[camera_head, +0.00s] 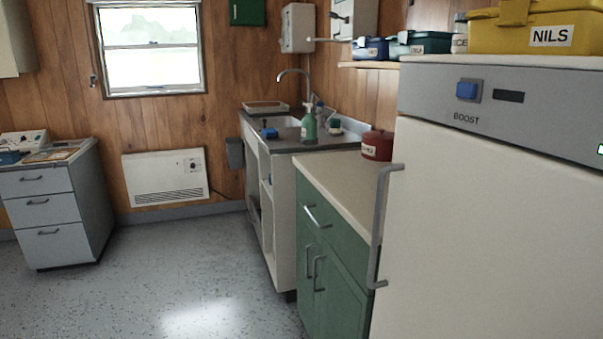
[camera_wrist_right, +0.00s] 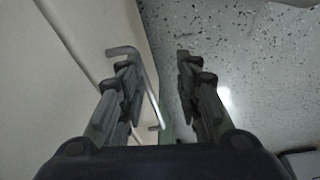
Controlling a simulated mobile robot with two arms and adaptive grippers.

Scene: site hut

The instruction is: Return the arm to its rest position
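My right gripper (camera_wrist_right: 158,75) shows in the right wrist view with its two fingers apart and nothing between the pads. A grey bar handle (camera_wrist_right: 148,85) lies beyond the fingers and passes close by the left finger; I cannot tell whether they touch. In the head view this handle (camera_head: 380,225) stands on the left edge of the white fridge-like unit (camera_head: 490,220). Neither of my arms shows in the head view. My left gripper is not in view.
The green cabinet (camera_head: 335,270) and its worktop (camera_head: 345,185) with a red tin (camera_head: 377,145) stand left of the white unit. The sink counter (camera_head: 300,140) is behind. A yellow box (camera_head: 535,30) sits on top of the unit. The speckled floor (camera_head: 190,270) is clear.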

